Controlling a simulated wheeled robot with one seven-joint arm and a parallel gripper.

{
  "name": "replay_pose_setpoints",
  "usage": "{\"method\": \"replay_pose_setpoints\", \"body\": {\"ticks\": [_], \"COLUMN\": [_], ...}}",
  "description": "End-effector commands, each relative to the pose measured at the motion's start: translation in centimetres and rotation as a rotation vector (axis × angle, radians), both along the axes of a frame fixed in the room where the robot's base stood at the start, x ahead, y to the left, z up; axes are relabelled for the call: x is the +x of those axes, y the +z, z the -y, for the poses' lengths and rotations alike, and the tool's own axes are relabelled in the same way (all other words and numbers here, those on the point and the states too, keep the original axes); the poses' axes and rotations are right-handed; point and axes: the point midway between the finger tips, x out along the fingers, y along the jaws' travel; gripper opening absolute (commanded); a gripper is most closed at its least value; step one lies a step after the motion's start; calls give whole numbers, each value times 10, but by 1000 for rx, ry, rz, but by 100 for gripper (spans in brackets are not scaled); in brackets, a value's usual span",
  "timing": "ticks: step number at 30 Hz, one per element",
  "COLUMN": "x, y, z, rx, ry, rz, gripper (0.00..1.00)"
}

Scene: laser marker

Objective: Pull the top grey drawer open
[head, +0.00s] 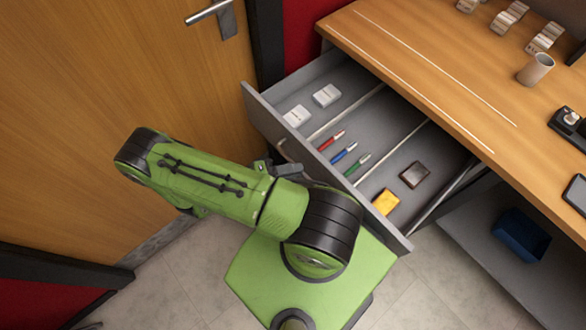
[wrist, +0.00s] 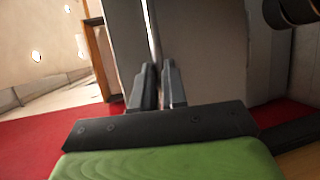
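The top grey drawer (head: 262,108) stands pulled well out from under the wooden desk top, its inside in plain view. Its grey front panel faces my arm. A pale metal handle (head: 283,150) shows in part at the front; my arm hides the rest. My gripper (head: 264,167) is at the handle on the outer side of the front, partly hidden by my arm. In the wrist view my gripper's dark fingers (wrist: 159,75) lie close on both sides of a thin pale bar (wrist: 152,30), which looks like the handle.
The drawer holds white boxes (head: 326,95), several coloured pens (head: 344,152), a yellow block (head: 385,202) and a dark brown block (head: 415,174). The desk (head: 420,70) carries a cup (head: 536,69). A blue bin (head: 521,236) sits below. A wooden door (head: 90,90) stands at left.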

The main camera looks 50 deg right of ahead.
Motion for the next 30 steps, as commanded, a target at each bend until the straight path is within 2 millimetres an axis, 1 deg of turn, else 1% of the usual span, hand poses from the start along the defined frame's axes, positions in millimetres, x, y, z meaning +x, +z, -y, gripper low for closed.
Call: {"method": "replay_pose_setpoints", "body": {"ticks": [1, 5, 17, 20, 23, 30], "x": [1, 1, 0, 3, 12, 44], "y": [0, 0, 0, 1, 4, 15], "z": [0, 0, 0, -4, -20, -79], "rx": [1, 0, 0, 0, 1, 0], "ry": [2, 1, 1, 2, 6, 8], "rz": [2, 2, 1, 3, 6, 8], "gripper": [18, 38, 38, 38, 38, 38]}}
